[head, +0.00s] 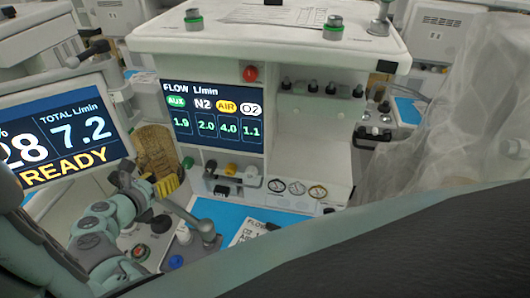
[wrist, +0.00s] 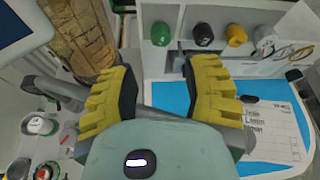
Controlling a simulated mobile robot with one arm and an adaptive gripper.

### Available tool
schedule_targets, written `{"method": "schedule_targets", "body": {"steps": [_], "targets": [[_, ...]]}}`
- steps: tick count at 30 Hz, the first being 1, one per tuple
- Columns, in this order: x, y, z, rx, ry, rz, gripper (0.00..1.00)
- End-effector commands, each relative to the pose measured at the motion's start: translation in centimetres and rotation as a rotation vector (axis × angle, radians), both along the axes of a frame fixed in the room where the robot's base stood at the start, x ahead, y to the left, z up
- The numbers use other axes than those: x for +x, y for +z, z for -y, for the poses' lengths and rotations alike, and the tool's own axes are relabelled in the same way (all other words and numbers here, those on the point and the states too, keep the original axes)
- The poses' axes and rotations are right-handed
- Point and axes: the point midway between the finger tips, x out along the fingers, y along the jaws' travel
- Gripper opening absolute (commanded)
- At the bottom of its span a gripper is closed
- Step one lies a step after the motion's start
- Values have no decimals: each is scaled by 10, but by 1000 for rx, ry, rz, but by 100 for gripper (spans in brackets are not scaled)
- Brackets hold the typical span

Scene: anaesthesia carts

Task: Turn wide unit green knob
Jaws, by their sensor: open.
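The wide unit (head: 325,135) is the white cart with the flow display. Its green knob (head: 187,163) is at the left end of a row of knobs below that display. In the wrist view the green knob (wrist: 161,33) stands beyond the fingers, roughly centred between them and apart from them. My gripper (head: 165,186), with yellow ribbed pads, is in front of the unit, below and left of the knob. In the wrist view my gripper (wrist: 160,75) is open, with nothing held between its fingertips.
Right of the green knob sit black (wrist: 203,34) and yellow (wrist: 236,35) knobs. A grey bar (wrist: 160,97) passes below the fingers. A blue work surface (head: 232,214) carries a paper sheet. Draped plastic (head: 430,120) stands right.

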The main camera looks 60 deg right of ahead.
Motion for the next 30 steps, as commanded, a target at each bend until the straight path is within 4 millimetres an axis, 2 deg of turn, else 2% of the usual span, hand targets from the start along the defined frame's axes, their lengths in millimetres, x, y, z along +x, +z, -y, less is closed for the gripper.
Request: {"method": "schedule_targets", "body": {"steps": [30], "targets": [[28, -41, 93, 3, -7, 2, 48]]}}
